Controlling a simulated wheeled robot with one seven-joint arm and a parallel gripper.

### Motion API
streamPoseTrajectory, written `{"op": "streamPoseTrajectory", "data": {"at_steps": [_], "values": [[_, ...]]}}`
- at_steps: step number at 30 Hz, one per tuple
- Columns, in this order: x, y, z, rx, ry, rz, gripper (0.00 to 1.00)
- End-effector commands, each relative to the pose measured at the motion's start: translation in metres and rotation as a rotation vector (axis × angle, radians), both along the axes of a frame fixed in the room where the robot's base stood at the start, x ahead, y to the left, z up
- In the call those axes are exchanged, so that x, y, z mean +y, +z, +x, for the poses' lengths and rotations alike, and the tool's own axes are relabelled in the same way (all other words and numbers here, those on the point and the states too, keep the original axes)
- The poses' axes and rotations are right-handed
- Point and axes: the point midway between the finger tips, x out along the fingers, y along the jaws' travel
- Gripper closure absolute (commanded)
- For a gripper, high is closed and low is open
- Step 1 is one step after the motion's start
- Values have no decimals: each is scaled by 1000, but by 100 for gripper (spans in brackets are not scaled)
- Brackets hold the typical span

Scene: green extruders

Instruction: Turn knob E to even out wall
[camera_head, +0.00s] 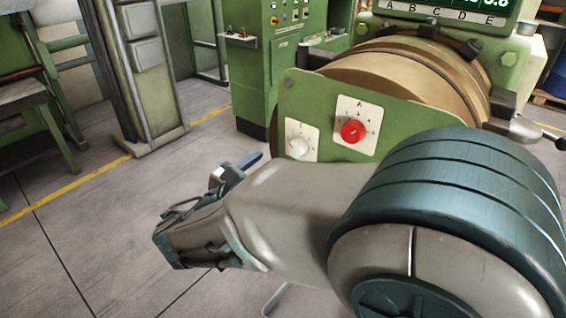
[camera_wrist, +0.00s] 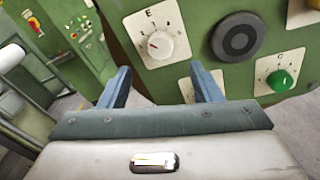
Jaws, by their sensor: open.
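Knob E (camera_wrist: 160,44) is a white dial on a white plate marked E, on a green panel, at the upper middle of the wrist view. My gripper (camera_wrist: 160,84) is open and empty. Its two blue fingers point toward the panel, just below knob E and apart from it in the picture. In the head view my gripper (camera_head: 243,168) is seen from behind, left of the green panel (camera_head: 385,100). A white knob (camera_head: 299,145) shows there just above my arm; its letter cannot be read. My arm hides the lower part of the panel.
A red knob (camera_head: 352,131) marked A sits on the panel. The wrist view shows a green knob (camera_wrist: 280,80) and a dark round cap (camera_wrist: 237,37) right of knob E. A green cabinet (camera_head: 277,75) stands behind.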

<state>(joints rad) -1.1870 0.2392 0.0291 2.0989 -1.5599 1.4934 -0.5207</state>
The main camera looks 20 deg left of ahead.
Motion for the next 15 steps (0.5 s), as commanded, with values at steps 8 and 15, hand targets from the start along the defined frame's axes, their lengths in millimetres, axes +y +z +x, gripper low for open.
{"op": "streamPoseTrajectory", "data": {"at_steps": [8, 15], "values": [[14, 3, -40, -1, 1, 2, 42], [15, 4, -46, -1, 0, 1, 42]]}}
